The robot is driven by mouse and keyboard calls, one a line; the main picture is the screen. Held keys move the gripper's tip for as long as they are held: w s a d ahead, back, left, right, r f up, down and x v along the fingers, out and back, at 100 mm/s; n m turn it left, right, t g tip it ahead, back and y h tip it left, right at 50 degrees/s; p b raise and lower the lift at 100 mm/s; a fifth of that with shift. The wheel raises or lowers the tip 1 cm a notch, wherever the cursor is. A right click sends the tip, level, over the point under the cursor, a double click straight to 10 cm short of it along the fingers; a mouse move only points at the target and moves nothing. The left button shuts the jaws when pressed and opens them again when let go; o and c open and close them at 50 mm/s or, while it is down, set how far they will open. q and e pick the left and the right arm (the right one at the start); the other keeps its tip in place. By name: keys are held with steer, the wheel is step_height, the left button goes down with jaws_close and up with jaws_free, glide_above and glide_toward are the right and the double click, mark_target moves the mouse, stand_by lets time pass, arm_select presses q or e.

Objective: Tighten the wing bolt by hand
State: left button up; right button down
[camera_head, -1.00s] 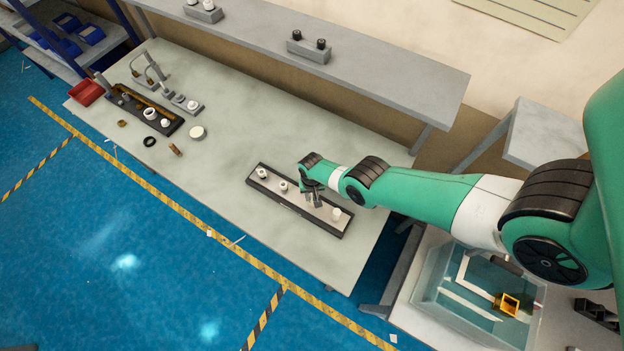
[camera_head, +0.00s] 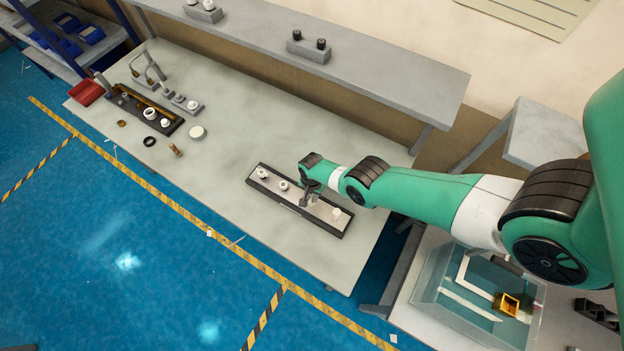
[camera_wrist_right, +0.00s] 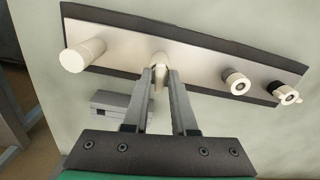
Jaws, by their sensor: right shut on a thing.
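The dark-edged board with a pale metal top (camera_head: 322,213) lies on the grey bench; it also spans the right wrist view (camera_wrist_right: 198,65). My right gripper (camera_head: 309,198) is over the middle of the board. In the right wrist view its two fingers (camera_wrist_right: 159,78) are closed around a small cream wing-bolt-like piece (camera_wrist_right: 158,60) standing on the board. The fingers partly hide it, so its exact shape and seating cannot be told. My left gripper is in neither view.
On the board are a cream cylinder (camera_wrist_right: 82,56) and two round knob-like fittings, one cream (camera_wrist_right: 237,83) and one black and white (camera_wrist_right: 286,93). A dark tray of parts (camera_head: 136,103), a red bin (camera_head: 85,92) and loose rings lie at the bench's far left. The bench middle is clear.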

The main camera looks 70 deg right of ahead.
mark_target(312, 197)
steer(key=c, duration=1)
jaws_free()
steer(key=shift+c, duration=0.2)
step_height(312, 197, up, 4)
steer(key=p, duration=0.3)
steer(key=shift+f+p, duration=0.15)
steer(key=shift+p, duration=0.2)
steer(key=shift+f, duration=0.1)
steer(key=o, duration=0.6)
steer(key=shift+c, duration=0.2)
